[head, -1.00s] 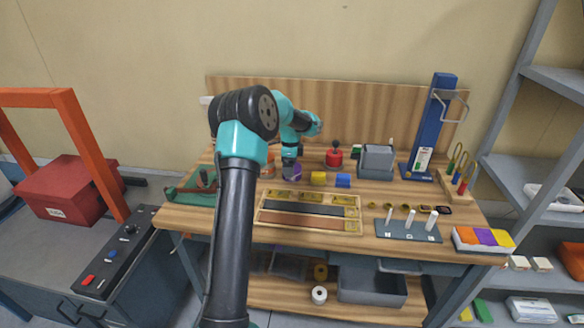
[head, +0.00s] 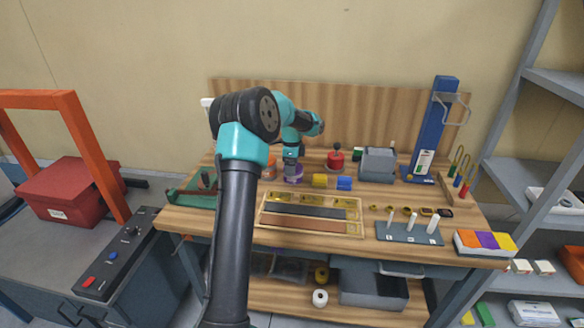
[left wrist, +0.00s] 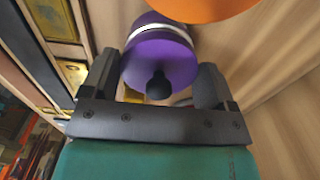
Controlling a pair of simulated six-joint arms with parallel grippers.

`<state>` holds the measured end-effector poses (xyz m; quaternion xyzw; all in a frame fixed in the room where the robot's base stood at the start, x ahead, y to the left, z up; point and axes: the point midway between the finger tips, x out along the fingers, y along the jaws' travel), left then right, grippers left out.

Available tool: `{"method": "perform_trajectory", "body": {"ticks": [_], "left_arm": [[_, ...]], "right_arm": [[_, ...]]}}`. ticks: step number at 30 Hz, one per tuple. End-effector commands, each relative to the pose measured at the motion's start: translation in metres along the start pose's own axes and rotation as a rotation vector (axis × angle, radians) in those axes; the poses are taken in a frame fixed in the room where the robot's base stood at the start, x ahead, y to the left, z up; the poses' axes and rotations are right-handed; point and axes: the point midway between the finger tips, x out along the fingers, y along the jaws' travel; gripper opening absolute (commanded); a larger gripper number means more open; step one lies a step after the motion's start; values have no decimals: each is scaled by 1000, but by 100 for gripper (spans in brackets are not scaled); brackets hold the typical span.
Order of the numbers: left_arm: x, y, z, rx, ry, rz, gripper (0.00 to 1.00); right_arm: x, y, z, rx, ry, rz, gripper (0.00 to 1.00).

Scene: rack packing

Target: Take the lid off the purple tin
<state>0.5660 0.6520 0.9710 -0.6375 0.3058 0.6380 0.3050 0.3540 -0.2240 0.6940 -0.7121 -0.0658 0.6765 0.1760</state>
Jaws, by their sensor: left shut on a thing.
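I cannot tell whether the lid is apart from the tin. My right gripper is out of view.
An orange tin (head: 269,168) stands close on the left. A wooden tray (head: 312,228) lies in front. A green tray (head: 190,201) is at the left edge.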

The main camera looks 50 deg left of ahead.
Motion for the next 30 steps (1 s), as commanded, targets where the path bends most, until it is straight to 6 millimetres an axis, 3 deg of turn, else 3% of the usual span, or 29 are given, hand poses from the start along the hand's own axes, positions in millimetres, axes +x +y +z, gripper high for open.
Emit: {"method": "perform_trajectory", "body": {"ticks": [7,14,20,30], "left_arm": [[-27,0,0,0,1,-4,58],[-28,22,-4,2,0,-1,58],[-31,54,-9,2,0,-1,58],[-37,124,-23,3,1,-1,58]], "right_arm": [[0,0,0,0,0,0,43],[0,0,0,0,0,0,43],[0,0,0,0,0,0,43],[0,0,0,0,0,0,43]]}}
